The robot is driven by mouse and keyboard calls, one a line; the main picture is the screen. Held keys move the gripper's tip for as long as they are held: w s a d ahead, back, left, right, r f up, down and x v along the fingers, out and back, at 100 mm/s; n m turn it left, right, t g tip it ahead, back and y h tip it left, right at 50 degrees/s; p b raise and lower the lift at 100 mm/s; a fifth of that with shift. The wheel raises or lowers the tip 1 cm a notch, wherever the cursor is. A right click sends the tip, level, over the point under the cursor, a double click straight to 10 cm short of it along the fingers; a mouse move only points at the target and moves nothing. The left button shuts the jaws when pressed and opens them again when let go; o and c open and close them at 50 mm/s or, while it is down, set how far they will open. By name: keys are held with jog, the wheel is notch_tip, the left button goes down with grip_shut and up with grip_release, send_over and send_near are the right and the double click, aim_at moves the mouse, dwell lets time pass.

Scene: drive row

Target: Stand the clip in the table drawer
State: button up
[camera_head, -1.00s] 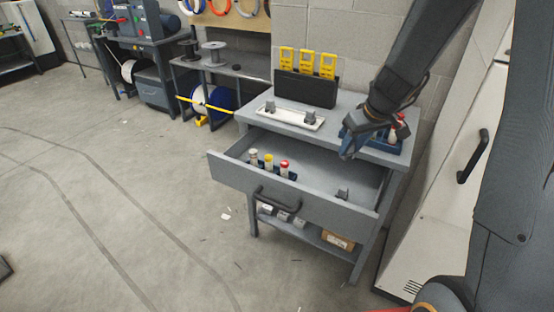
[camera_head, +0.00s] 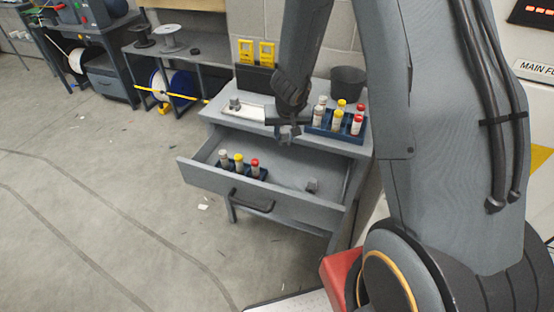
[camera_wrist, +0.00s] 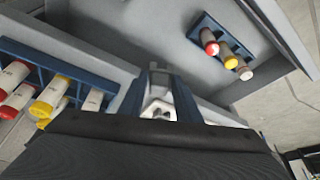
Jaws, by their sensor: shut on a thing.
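My gripper (camera_head: 287,134) is shut on a grey clip, above the back edge of the open drawer and in front of the white tray (camera_head: 257,112). In the wrist view the held clip (camera_wrist: 160,92) shows between the two blue fingers of my gripper (camera_wrist: 158,103). The table drawer (camera_head: 204,178) is pulled out. Another grey clip (camera_head: 235,103) is on the white tray.
A blue rack of several capped tubes (camera_head: 335,121) stands on the tabletop right of my gripper, with a dark bin (camera_head: 347,82) behind it. Yellow tags (camera_head: 256,52) stand in a black holder at the back. The middle of the drawer floor is clear.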

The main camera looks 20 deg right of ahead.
jog(key=shift+s+a+f, duration=0.1)
jog(key=shift+s+f, duration=0.1)
jog(key=shift+f, duration=0.2)
notch_tip(320, 180, down, 14)
jog(key=b, duration=1.3)
jog(key=shift+r, duration=0.2)
jog(key=shift+w+r+p, duration=0.3)
jog(key=shift+w+p, duration=0.25)
jog(key=shift+p, duration=0.05)
jog(key=w+p, duration=0.1)
jog(key=w+d+p, duration=0.1)
jog(key=shift+w, duration=0.4)
jog(key=shift+f+b, duration=0.4)
jog(key=shift+f, duration=0.3)
jog(key=shift+f, duration=0.15)
jog(key=o, duration=1.1)
jog(key=shift+c, duration=0.2)
